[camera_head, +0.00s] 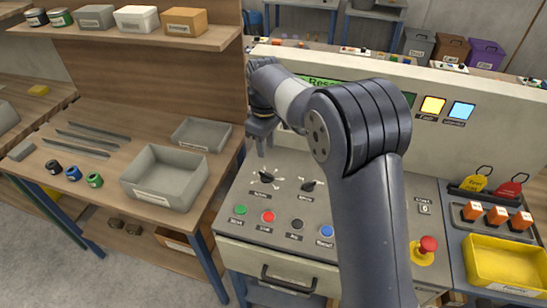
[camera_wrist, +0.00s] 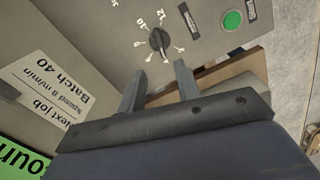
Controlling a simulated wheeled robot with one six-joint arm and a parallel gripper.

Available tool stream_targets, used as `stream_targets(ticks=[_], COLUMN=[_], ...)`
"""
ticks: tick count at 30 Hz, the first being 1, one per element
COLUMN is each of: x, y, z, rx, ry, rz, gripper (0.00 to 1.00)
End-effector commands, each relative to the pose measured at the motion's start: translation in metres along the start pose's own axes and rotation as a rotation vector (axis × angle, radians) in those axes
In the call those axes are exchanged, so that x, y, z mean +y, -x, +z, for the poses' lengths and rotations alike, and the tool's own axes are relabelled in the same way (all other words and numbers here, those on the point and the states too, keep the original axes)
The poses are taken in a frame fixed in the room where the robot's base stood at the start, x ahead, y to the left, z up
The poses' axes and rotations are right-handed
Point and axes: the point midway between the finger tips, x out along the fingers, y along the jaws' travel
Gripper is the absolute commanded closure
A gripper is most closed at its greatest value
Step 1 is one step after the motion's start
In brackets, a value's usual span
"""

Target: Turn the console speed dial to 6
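The speed dial (camera_head: 267,177) is the left one of two black knobs on the sloped console panel; its label is too small to read. It also shows upside down in the wrist view (camera_wrist: 159,41), ringed by numbers that seem to include 8, 10 and 12. I cannot tell which mark its pointer faces. My gripper (camera_head: 261,146) is above and behind this dial in the head view. In the wrist view my gripper (camera_wrist: 158,82) has its fingers apart with nothing between them; the dial lies just beyond the fingertips, apparently untouched.
A second dial (camera_head: 309,186) sits just right. A green button (camera_head: 240,210), red button (camera_head: 268,216) and blue button (camera_head: 327,231) line the front. A red emergency knob (camera_head: 428,244) is farther right. A job note (camera_wrist: 45,88) seems to read speed 8 m/min. A grey bin (camera_head: 165,178) stands left.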

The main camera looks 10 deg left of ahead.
Motion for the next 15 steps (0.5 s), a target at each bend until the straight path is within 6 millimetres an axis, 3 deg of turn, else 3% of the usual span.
stream_targets(ticks=[5, 15], x=[0.000, 0.000], y=[-0.018, -0.080], z=[-0.001, 0.000], rx=[-0.002, -0.002], ry=[0.002, 0.001], rz=[-0.002, -0.002], gripper=[0.68, 0.68])
